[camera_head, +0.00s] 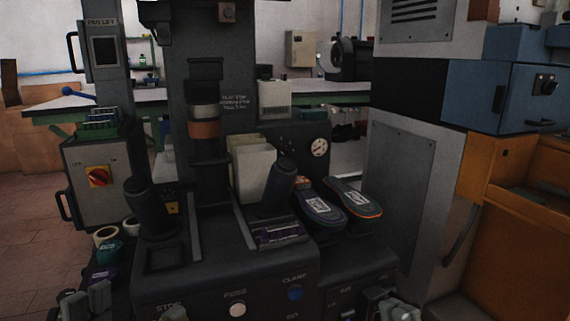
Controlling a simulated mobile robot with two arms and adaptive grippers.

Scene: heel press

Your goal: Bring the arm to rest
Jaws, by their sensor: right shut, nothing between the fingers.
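My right gripper (393,306) is at the bottom edge, right of centre, low in front of the press (225,268). It is shut and holds nothing. Grey finger-like parts, which look like my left gripper (87,301), show at the bottom left corner. Most of that arm is out of view, and I cannot tell if its fingers are apart. Both grippers are low, near the front of the press.
A grey cabinet (400,190) and an orange unit (520,230) stand at the right.

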